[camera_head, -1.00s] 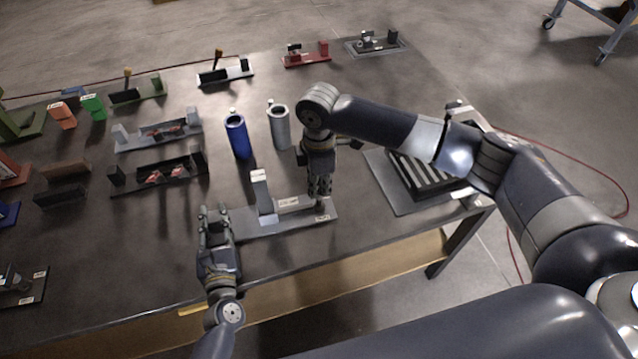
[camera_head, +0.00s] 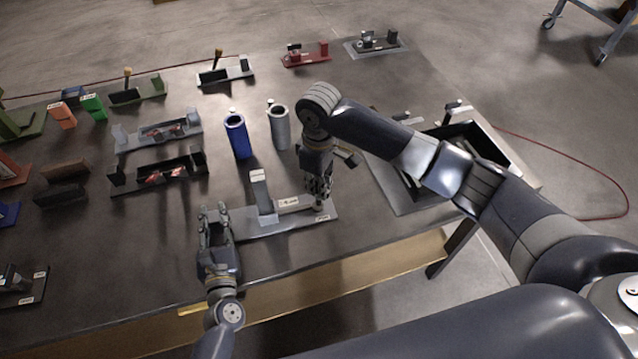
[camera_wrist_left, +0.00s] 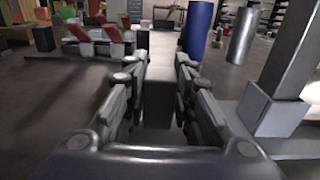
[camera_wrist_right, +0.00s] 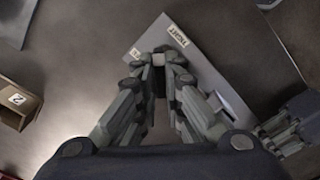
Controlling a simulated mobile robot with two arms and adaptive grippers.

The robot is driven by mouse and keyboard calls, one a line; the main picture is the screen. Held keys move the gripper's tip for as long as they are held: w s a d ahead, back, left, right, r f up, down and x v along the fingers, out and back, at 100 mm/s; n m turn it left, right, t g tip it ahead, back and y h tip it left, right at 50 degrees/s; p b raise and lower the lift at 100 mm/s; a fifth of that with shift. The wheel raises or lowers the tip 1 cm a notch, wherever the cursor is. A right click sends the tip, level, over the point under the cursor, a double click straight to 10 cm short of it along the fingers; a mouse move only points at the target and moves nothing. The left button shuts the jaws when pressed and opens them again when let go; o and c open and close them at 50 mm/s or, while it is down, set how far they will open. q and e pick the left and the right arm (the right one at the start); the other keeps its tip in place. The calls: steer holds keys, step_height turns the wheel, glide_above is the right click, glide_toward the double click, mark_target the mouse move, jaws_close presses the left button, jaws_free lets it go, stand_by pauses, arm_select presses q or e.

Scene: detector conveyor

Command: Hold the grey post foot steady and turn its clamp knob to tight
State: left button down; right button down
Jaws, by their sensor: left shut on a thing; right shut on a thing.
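The grey post foot (camera_head: 275,226) lies flat near the table's front edge, with an upright post (camera_head: 262,193) and labels on it. Its plate shows in the right wrist view (camera_wrist_right: 222,82), with a label reading TIGHT (camera_wrist_right: 175,35). My left gripper (camera_head: 213,210) is shut on the left end of the foot; the fingers flank a grey piece in the left wrist view (camera_wrist_left: 158,92). My right gripper (camera_head: 319,204) points down at the right end of the foot, shut on the clamp knob. The fingertips (camera_wrist_right: 158,58) mostly hide the knob, so its angle cannot be told.
A blue cylinder (camera_head: 237,137) and a grey cylinder (camera_head: 279,128) stand behind the foot. A dark tray (camera_head: 467,143) on a grey plate is at the right, under my right arm. Several fixtures line the table's left and back. Bare table lies left of my left gripper.

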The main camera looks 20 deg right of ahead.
steer(key=shift+m, duration=0.3)
steer(key=c, duration=1.7)
jaws_free()
step_height(320, 180, up, 12)
